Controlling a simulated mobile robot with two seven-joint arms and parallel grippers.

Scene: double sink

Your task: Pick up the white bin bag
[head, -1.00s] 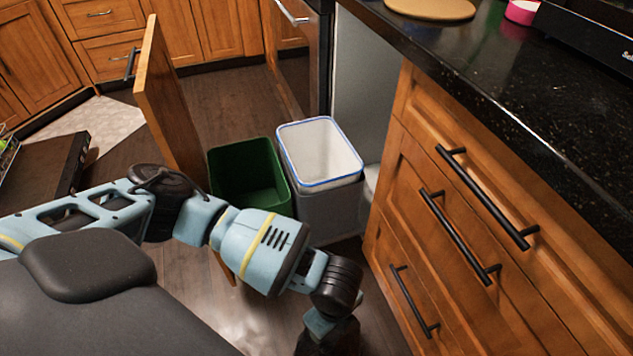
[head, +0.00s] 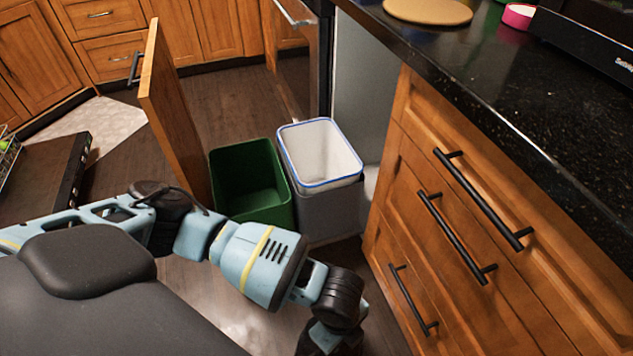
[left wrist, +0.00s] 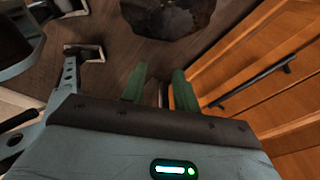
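The white bin bag (head: 322,150) lines a grey bin (head: 332,212) on the floor, its mouth open and its blue-edged rim folded around the bin's top. My left arm reaches across the front of the bins in the head view. Its wrist is at the bottom centre, and the gripper there is mostly cut off by the picture's edge. In the left wrist view my left gripper (left wrist: 160,70) has two green fingers held apart with nothing between them. It is clear of the white bag. My right gripper is not in view.
A green bin (head: 245,180) stands left of the grey one. An open wooden door (head: 172,110) is left of it. Drawers with black handles (head: 455,235) and a dark counter (head: 520,120) lie right. A dark crinkled object (left wrist: 165,15) shows ahead of the left fingers.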

